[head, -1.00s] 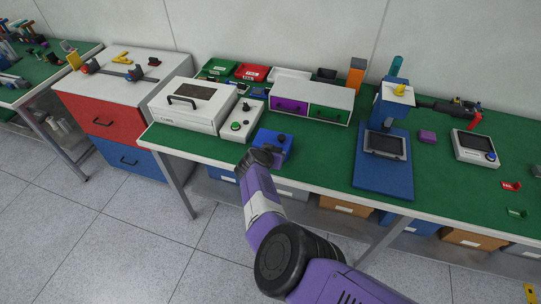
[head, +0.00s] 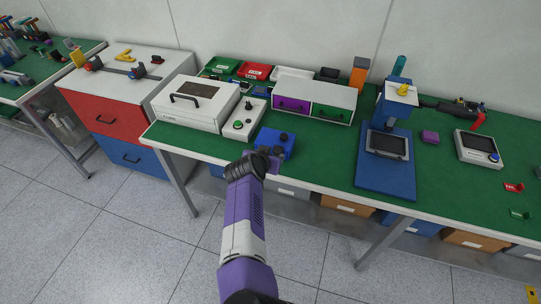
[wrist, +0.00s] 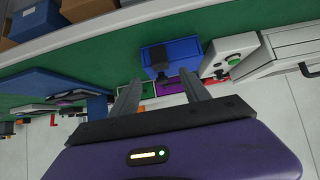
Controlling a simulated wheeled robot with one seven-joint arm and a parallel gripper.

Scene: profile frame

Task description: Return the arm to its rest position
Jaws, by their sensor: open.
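My purple arm reaches up from the bottom of the head view to the front edge of the green workbench (head: 320,168). My gripper (head: 268,160) is at its end, close in front of a blue box with dark knobs (head: 275,142). In the wrist view the two grey fingers of my gripper (wrist: 160,92) are apart with nothing held between them. The blue box (wrist: 182,48) shows just beyond the fingertips there. The fingertips are small and partly hidden in the head view, so I cannot tell whether they touch the box.
Behind the box stand a control box with a green button (head: 243,121), a white lidded case (head: 190,116) and a drawer unit (head: 330,92). A blue press stand (head: 385,178) is to the right. Storage bins (head: 346,204) sit under the bench. The floor in front is clear.

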